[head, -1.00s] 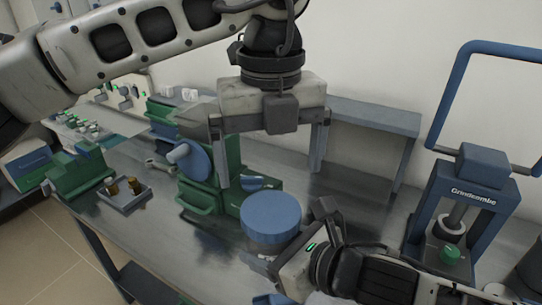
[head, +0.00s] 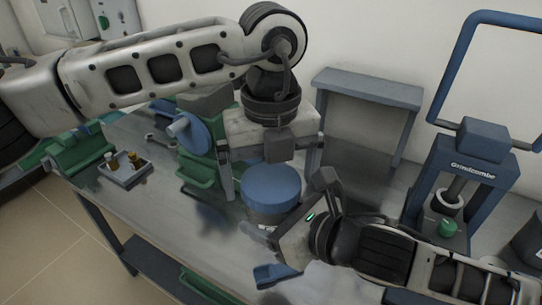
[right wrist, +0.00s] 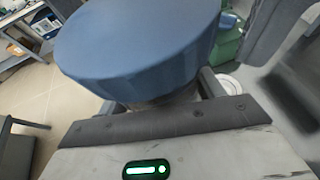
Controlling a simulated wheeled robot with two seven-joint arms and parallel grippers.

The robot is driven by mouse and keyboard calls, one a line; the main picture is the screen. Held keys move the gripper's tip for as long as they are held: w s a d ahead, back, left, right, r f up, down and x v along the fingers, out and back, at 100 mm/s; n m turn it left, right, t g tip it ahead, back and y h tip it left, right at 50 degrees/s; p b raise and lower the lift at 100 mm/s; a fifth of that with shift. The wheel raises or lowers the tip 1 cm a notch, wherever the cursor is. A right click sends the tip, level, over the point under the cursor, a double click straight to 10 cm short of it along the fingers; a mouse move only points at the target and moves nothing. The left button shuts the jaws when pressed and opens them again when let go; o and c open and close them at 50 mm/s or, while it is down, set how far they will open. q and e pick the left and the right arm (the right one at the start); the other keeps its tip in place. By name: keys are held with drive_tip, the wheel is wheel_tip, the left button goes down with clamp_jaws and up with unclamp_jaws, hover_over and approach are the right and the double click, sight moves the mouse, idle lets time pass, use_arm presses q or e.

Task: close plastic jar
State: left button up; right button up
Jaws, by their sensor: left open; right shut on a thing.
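The plastic jar (right wrist: 165,97) shows only as a strip of dark body under a wide blue lid (head: 271,187); the lid fills the top of the right wrist view (right wrist: 140,45). The lid sits on top of the jar, and I cannot tell how tight it is. My right gripper (head: 290,212) is shut on the jar below the lid. My left gripper (head: 268,178) points down just above and behind the lid, its fingers open and spread to either side. Its far finger is partly hidden.
A blue press (head: 475,155) stands at the right. A grey raised shelf (head: 368,85) is at the back. Green and blue equipment (head: 195,135) stands left of the jar. A small tray (head: 126,178) with bottles is further left.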

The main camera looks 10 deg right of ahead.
use_arm(q)
drive_tip(key=shift+f, duration=0.1)
drive_tip(key=c, duration=0.9)
drive_tip(key=shift+m, duration=1.7)
drive_tip(key=o, duration=0.9)
drive_tip(key=shift+r, duration=2.3)
